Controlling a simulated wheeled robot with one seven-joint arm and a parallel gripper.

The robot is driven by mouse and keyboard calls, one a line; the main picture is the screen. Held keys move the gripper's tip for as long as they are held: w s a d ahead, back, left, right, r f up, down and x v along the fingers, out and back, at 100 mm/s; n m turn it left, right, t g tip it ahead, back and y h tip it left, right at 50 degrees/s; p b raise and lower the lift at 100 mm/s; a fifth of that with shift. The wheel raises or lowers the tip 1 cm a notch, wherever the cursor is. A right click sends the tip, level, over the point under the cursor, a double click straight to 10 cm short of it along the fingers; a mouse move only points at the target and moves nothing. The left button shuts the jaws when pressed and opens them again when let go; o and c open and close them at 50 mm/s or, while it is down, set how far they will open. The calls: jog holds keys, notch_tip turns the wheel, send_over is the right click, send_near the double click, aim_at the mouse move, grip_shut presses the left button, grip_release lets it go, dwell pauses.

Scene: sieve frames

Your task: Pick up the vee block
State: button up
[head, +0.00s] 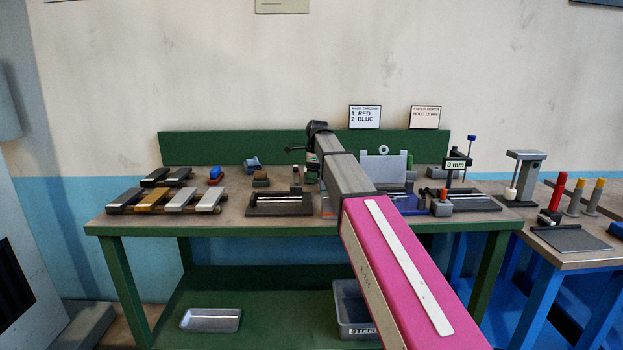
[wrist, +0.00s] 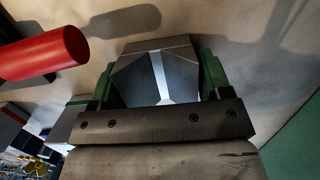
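The vee block (wrist: 138,80) is a dark grey block with a bright V groove, seen close up in the wrist view. My gripper (wrist: 162,66) has one green finger on each side of it. Both fingers appear to touch the block's sides, with no clear gap showing. I cannot tell whether the block is resting on the bench or lifted. In the head view my gripper (head: 312,168) is low over the middle of the bench, mostly hidden by my arm, and I cannot make out the block there.
A red cylinder (wrist: 42,53) is close to my gripper's left in the wrist view. The green bench (head: 230,195) holds grey and yellow bars (head: 153,200) at left, a dark fixture (head: 280,203) and a height gauge (head: 455,165). A second, blue-legged table (head: 570,258) stands at right.

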jog(key=c, duration=1.1)
jog(key=shift+r, duration=0.15)
